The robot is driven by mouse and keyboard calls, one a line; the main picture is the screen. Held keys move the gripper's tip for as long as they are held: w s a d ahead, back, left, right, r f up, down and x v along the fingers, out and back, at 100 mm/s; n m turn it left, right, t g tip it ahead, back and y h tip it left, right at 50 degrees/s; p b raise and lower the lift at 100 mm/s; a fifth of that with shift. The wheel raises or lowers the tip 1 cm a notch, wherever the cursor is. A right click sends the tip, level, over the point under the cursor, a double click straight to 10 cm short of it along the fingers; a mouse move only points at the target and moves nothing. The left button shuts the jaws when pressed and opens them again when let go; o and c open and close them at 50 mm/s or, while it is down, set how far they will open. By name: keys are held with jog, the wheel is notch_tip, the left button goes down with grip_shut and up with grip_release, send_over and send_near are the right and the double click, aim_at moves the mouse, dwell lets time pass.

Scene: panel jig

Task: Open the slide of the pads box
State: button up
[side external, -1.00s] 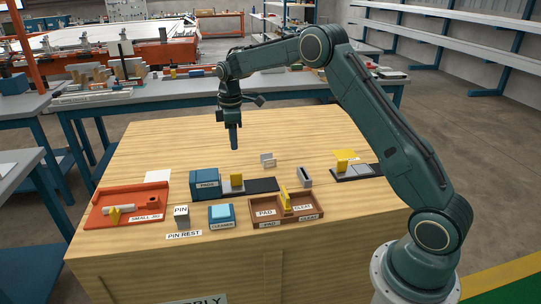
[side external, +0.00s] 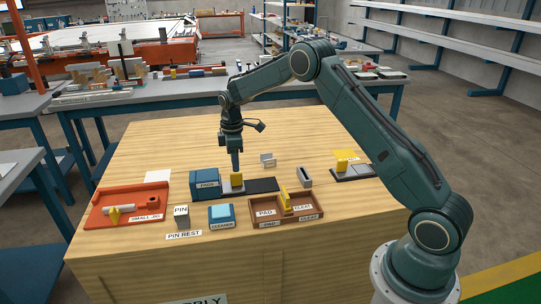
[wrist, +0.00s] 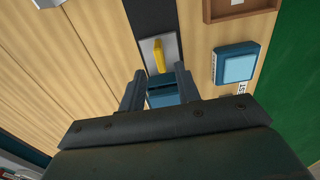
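The blue pads box (side external: 206,184) stands on the wooden table, its label facing front. Its light grey slide (side external: 226,188) carries an upright yellow handle (side external: 237,180) just right of the box, on a dark track (side external: 263,185). My gripper (side external: 236,167) points down right by the top of the handle; I cannot tell whether it touches. In the wrist view my gripper (wrist: 160,82) has its two fingers apart with nothing held. The yellow handle (wrist: 159,56) shows ahead of the gap, and the blue box (wrist: 164,97) shows partly between the fingers.
A blue cleaner block (side external: 221,214), a pin block (side external: 181,215) and a brown divided tray (side external: 287,220) stand in front. An orange jig (side external: 127,205) lies left. A small grey holder (side external: 305,178) and a yellow-topped piece (side external: 342,166) are right. The table behind is mostly clear.

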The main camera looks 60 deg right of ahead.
aim_at(236, 174)
jog(key=shift+f, duration=3)
grip_shut()
